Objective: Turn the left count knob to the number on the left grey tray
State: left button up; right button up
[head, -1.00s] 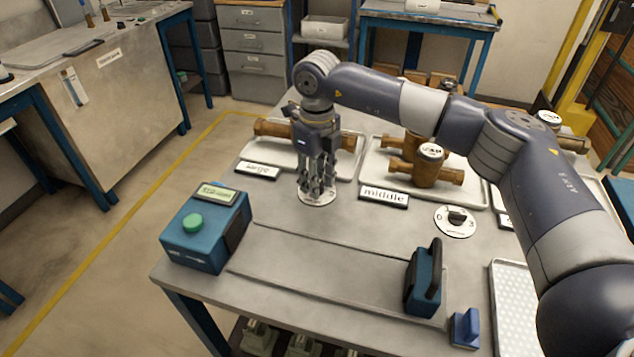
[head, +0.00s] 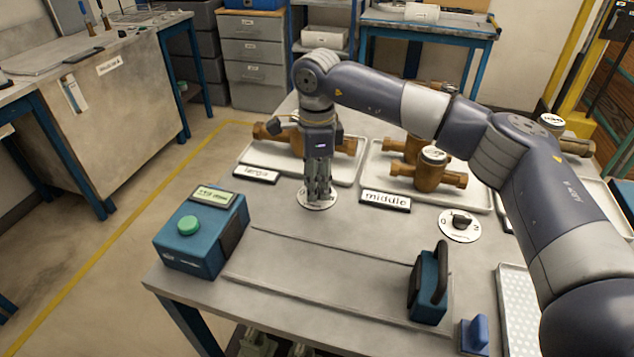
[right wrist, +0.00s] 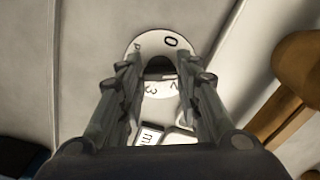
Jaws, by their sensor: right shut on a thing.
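The left count knob is a small dark knob (right wrist: 160,62) on a round white dial (head: 304,200), in front of the left grey tray. My right gripper (head: 317,190) points down over the dial, its fingers shut around the knob. In the right wrist view the fingers (right wrist: 158,78) stand on both sides of it, and the digits 0, 2 and 3 show on the dial. The left grey tray (head: 345,178) has a "large" label (head: 256,174) in front and brass meter bodies (head: 346,146) on it, partly hidden by my gripper. My left gripper is out of view.
A middle tray (head: 376,168) with brass meters and a "middle" label (head: 386,200) stands to the right. A second dial knob (head: 460,222) lies before it. A blue box with a green button (head: 188,225) and a blue handled block (head: 428,282) stand nearer.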

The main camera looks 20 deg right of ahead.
jog(key=shift+n, duration=0.5)
jog(key=o, duration=1)
jog(key=shift+o, duration=0.2)
